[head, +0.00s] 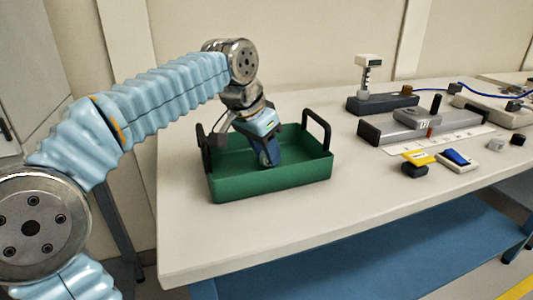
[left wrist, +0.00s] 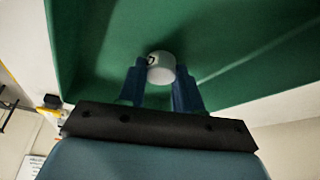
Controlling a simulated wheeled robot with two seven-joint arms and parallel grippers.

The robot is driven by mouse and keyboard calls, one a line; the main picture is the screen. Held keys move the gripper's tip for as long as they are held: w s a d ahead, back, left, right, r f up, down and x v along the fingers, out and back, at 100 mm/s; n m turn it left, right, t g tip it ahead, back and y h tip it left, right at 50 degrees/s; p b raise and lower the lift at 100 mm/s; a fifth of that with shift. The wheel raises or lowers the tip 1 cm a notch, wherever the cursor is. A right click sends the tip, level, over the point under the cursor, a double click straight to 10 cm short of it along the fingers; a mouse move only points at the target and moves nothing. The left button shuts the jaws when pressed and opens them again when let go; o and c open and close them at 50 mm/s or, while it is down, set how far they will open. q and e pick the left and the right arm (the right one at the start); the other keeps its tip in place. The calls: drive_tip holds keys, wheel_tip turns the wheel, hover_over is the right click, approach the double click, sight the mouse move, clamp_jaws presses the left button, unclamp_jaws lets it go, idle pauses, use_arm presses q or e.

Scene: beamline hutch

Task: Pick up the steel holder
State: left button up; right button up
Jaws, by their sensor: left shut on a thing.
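The steel holder (left wrist: 161,68) looks like a short, pale grey cylinder with a small dark mark on its side. It sits between the two blue fingers of my left gripper (left wrist: 160,85) in the left wrist view, and they are shut on it. In the head view my left gripper (head: 268,157) reaches down into the green tray (head: 275,182), and its fingers hide the holder there. I cannot tell whether the holder touches the tray floor. My right gripper is not in view.
The tray has two upright black handles (head: 318,127) at its ends. To the right stand a grey stage (head: 415,122), a yellow card (head: 418,157), a blue-and-white block (head: 457,160) and small cylinders (head: 497,145). The table (head: 310,215) is clear in front of the tray.

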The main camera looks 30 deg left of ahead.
use_arm(q)
wheel_tip(320, 180, up, 4)
drive_tip(key=shift+f+p, duration=0.25)
drive_tip(key=shift+p, duration=0.2)
drive_tip(key=s+d+r, duration=0.8)
drive_tip(key=s+r, duration=0.1)
drive_tip(key=s, duration=0.2)
drive_tip(key=shift+s+p, duration=0.3)
drive_tip(key=shift+p, duration=0.15)
drive_tip(key=shift+w+r, duration=0.1)
